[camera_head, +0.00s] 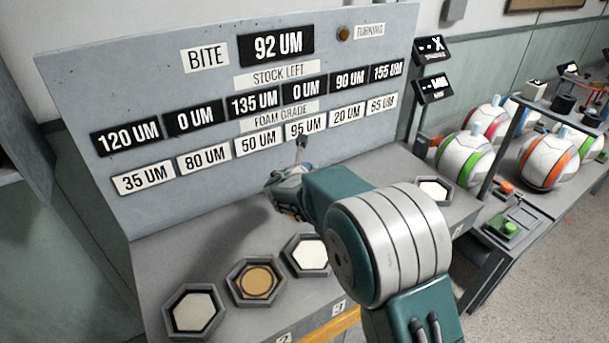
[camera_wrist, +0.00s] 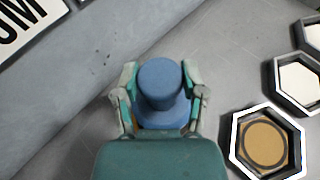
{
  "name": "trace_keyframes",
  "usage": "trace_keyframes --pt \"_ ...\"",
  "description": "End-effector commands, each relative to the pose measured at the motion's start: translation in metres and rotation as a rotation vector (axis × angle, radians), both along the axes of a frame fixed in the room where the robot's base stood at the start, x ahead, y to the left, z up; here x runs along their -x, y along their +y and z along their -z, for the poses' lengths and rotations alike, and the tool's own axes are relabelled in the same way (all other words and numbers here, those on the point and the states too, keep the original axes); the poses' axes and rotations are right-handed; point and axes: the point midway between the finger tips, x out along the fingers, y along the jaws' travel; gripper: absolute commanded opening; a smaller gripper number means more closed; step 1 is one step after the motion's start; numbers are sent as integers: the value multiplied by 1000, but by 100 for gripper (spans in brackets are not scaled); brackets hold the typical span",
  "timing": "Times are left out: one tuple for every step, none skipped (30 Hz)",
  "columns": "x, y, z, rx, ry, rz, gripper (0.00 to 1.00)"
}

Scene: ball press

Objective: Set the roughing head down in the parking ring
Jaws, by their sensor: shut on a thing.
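My gripper (camera_wrist: 158,78) is shut on a blue stepped cylinder, the roughing head (camera_wrist: 160,110), in the wrist view. It holds the head between its two fingers over the grey bench top. In the head view my gripper (camera_head: 288,190) is in front of the sign panel, partly hidden by my arm, and the head cannot be made out. A hexagonal tray with a tan pad and a dark circle on it (camera_head: 235,288) lies left of my arm; it also shows at the lower right of the wrist view (camera_wrist: 236,150). I cannot tell which thing is the parking ring.
Hexagonal trays with white pads stand on either side of the tan one: left tray (camera_head: 169,318), right tray (camera_head: 289,252). Another tray (camera_head: 446,200) is right of my arm. The sign panel (camera_head: 80,95) rises behind. Striped balls (camera_head: 545,162) stand at the right.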

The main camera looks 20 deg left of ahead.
Motion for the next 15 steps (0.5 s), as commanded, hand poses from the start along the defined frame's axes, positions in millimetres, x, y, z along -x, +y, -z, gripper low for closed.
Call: trace_keyframes --pt "0 0 8 4 0 -1 0" --pt "0 1 12 3 0 0 0" --pt "0 1 16 4 0 -1 0" --pt "0 1 18 3 -1 -1 0" --pt "0 1 20 2 -2 -1 0" --pt "1 1 21 2 -2 -1 0" --pt "1 1 21 2 -3 -1 0" --pt "1 1 21 1 -3 0 0" --pt "1 1 21 1 -3 0 0" --pt "1 0 21 1 -3 0 0" --pt "1 0 21 -1 -3 -1 0" --pt "1 0 21 -1 -3 -1 0" --pt "1 0 21 -1 -3 -1 0" --pt "1 0 21 -1 -3 -1 0" --pt "1 -1 22 -1 -2 -1 0"
